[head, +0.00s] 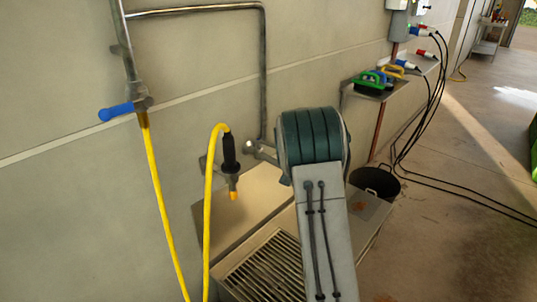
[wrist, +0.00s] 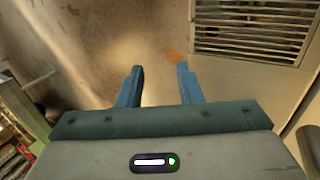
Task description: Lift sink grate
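The sink grate (head: 266,270) is a slatted metal grate lying in the top of the metal sink (head: 258,195) against the wall, partly covered by my arm in the head view. In the wrist view the slatted grate (wrist: 252,28) shows at the upper right, apart from my gripper. My gripper (wrist: 160,84) has two blue fingers spread apart with nothing between them. Bare metal with a rusty stain lies beyond the fingertips. In the head view the fingers are hidden behind my arm.
A yellow hose (head: 208,200) with a black nozzle (head: 230,155) hangs over the sink's left side. A pipe with a blue lever (head: 116,112) is at left. A black bucket (head: 375,183) stands right of the sink. A shelf (head: 375,92) holds coloured tools; black cables run across the floor.

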